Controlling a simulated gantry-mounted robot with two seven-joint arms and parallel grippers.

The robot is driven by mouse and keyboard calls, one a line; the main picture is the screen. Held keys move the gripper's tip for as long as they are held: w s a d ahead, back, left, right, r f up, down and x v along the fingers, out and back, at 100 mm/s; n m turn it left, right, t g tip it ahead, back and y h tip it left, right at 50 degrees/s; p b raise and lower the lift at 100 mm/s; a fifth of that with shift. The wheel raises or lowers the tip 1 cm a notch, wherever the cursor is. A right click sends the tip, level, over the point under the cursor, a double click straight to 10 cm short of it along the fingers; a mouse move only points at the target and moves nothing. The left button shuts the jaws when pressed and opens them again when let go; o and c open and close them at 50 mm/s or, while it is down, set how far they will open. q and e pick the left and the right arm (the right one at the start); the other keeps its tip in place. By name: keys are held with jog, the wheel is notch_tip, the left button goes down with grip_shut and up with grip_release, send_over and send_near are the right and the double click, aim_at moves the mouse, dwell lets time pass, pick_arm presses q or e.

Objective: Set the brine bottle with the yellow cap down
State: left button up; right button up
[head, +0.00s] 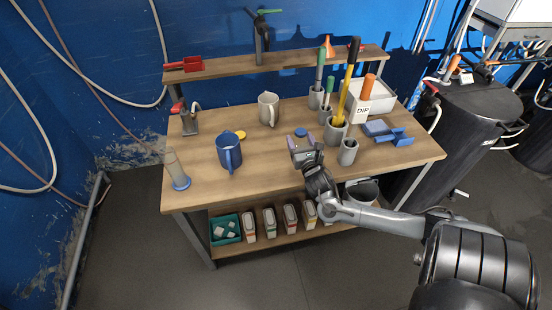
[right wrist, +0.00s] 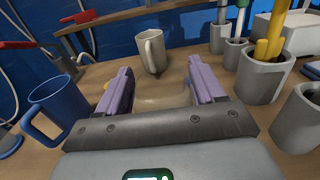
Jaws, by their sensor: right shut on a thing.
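My right gripper (head: 305,146) is above the front middle of the wooden bench. In the right wrist view its two purple fingers (right wrist: 160,88) stand apart with a faint, see-through thing (right wrist: 163,95) between them. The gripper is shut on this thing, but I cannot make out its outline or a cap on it. A flat yellow disc (head: 240,135) lies left of the gripper, behind the blue jug. A blue disc (head: 301,132) shows just behind the gripper; I cannot tell what it belongs to. No bottle with a yellow cap is clearly visible. My left gripper is out of view.
On the bench (head: 205,190) stand a blue jug (head: 229,155), a beige jug (head: 268,109) and a clear cylinder with a blue base (head: 178,172). Grey holders (head: 348,152) with coloured handles crowd the right side. Bare wood lies between the blue jug and the gripper.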

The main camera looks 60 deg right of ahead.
jog(key=shift+w+a+f+b, duration=0.3)
jog(key=shift+w+f+b, duration=0.4)
jog(key=shift+w+f, duration=0.8)
jog(key=shift+w+a+f+b, duration=0.35)
jog(key=shift+w+f+b, duration=0.4)
jog(key=shift+w+f, duration=0.8)
jog(key=shift+w+a+f+b, duration=0.3)
jog(key=shift+w+f+b, duration=0.4)
jog(key=shift+w+f, duration=0.8)
jog(key=shift+s+f, duration=0.1)
jog(key=shift+s, duration=0.05)
jog(key=shift+f, duration=0.1)
jog(key=o, duration=1.2)
